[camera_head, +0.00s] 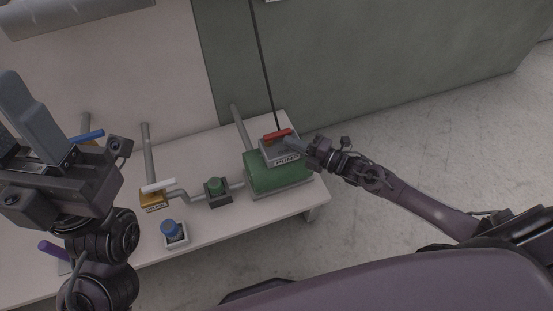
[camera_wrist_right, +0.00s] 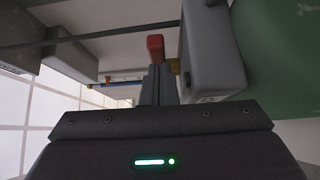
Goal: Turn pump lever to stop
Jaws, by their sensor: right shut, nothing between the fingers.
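The red pump lever (camera_head: 278,135) lies across the top of a grey box marked PUMP (camera_head: 287,158), on the green pump body (camera_head: 275,177). My right gripper (camera_head: 288,143) comes in from the right, its fingertips close to the lever over the box. In the right wrist view the fingers (camera_wrist_right: 158,75) are shut together and empty. The lever's red end (camera_wrist_right: 155,46) shows just past their tips; I cannot tell whether they touch it. The grey box (camera_wrist_right: 208,60) is right of the fingers. My left gripper (camera_head: 35,110) is raised at the left, its opening unclear.
A blue lever (camera_head: 90,136) and a purple lever (camera_head: 50,250) show near my left arm. Floor is clear at right.

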